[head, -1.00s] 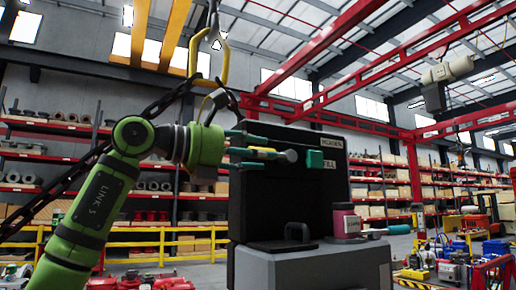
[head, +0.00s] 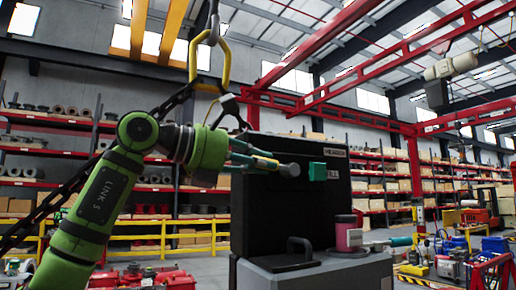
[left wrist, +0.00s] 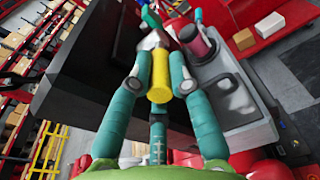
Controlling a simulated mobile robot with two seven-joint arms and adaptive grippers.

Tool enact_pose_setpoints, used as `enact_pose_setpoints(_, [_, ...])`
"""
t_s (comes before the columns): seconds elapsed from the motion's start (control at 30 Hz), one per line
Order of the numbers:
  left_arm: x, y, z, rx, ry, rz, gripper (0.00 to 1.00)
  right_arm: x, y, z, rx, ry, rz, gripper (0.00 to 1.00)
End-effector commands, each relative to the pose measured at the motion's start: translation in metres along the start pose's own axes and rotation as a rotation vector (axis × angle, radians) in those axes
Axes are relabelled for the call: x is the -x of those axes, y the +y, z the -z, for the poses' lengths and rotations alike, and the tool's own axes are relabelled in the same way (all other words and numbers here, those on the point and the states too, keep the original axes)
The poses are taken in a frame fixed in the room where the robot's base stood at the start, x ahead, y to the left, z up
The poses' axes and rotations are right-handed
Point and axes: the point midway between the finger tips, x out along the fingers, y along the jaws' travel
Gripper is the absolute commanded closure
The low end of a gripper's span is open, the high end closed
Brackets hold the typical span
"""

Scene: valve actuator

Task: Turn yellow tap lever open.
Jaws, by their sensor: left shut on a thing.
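The yellow lever (left wrist: 160,76) lies between the teal fingers of my left gripper (left wrist: 156,80) in the left wrist view. The fingers press on it from both sides. In the head view my left gripper (head: 268,162) reaches in from the left in front of the black panel (head: 285,215), and a bit of the yellow lever (head: 266,161) shows between the fingers. A grey rounded end and a green block (head: 317,171) show just to the right of the fingertips. The tap's body is mostly hidden by the fingers. My right gripper is not in view.
The black panel stands on a grey base (head: 320,272). A yellow hook (head: 211,62) and a dark chain hang above my arm. Shelves and a yellow railing are behind.

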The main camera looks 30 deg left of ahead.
Motion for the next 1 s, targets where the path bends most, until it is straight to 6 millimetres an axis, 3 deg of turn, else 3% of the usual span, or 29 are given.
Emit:
enact_pose_setpoints(0.03, [0.0, 0.003, -0.011, 0.001, 0.029, 0.009, 1.0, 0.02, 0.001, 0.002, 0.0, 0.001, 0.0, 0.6])
enact_pose_setpoints(0.2, [-0.001, 0.005, -0.021, 0.001, 0.139, 0.038, 1.0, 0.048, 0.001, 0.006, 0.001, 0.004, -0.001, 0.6])
enact_pose_setpoints(0.33, [-0.003, 0.005, -0.017, 0.002, 0.204, 0.053, 1.0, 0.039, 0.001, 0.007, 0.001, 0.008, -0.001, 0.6])
enact_pose_setpoints(1.0, [-0.004, 0.008, -0.027, -0.001, 0.351, 0.091, 1.0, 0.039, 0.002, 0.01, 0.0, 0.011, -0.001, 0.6])
